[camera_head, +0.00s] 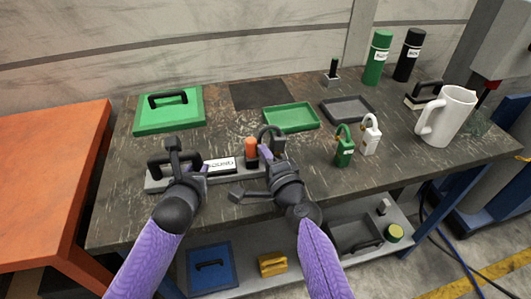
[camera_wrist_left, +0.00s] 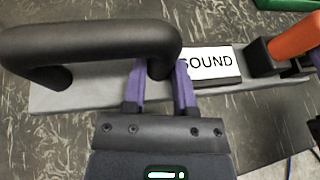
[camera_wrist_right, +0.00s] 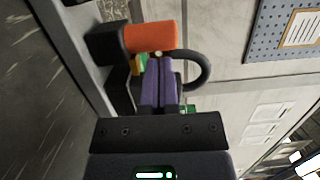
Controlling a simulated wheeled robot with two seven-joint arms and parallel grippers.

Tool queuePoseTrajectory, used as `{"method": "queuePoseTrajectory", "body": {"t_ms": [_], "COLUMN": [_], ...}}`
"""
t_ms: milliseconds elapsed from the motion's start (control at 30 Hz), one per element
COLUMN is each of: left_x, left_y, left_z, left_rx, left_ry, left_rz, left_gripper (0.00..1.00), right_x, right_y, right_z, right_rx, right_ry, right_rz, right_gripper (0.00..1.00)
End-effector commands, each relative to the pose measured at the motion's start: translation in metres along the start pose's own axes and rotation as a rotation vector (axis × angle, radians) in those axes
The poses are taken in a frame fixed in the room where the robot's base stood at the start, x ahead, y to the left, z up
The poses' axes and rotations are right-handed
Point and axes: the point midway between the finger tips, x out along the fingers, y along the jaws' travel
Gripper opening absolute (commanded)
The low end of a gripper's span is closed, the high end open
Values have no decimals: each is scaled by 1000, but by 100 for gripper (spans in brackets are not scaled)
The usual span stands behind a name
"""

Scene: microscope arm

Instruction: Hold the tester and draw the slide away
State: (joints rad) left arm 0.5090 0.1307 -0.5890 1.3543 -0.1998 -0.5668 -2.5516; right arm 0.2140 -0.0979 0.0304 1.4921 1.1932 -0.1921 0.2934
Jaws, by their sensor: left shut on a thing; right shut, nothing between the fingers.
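The tester is a long grey bar (camera_head: 230,173) with a white "SOUND" label (camera_head: 220,165) and a black handle (camera_head: 160,160) at its left end. My left gripper (camera_wrist_left: 160,85) is shut on one post of that handle. Toward the bar's right end are an orange cylinder (camera_head: 251,149) in a black block and a dark loop handle (camera_wrist_right: 204,70), which seems to belong to the slide. My right gripper (camera_wrist_right: 159,80) is shut with nothing between its fingers. Its fingertips are at the loop; I cannot tell whether they pass through it. The slide's body is mostly hidden.
Behind the tester lie a green tray (camera_head: 292,117) and a grey tray (camera_head: 347,110). To the right stand green and white padlocks (camera_head: 344,153) and a white jug (camera_head: 447,117). A green lid (camera_head: 170,119) lies back left. Bare tabletop lies right of my right gripper.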

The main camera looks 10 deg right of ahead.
Motion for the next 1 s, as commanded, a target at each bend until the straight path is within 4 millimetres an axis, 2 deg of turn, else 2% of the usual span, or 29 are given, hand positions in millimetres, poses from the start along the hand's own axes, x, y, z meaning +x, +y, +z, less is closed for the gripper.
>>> {"method": "queuePoseTrajectory", "body": {"t_ms": [300,533,833,1000], "left_x": [0,0,0,0], "left_y": [0,-1,-1,-1], "left_z": [2,2,2,2], "left_rx": [-2,-2,-2,-2], "left_ry": [-6,-6,-6,-6], "left_rz": [-2,-3,-3,-3], "left_gripper": [0,0,0,0], "right_x": [0,5,3,-14], "right_y": [0,-1,0,1], "right_z": [2,24,22,4], "right_rx": [1,2,0,-3], "right_ry": [0,0,0,1], "right_rz": [0,-1,0,1], "right_gripper": [0,0,0,0]}}
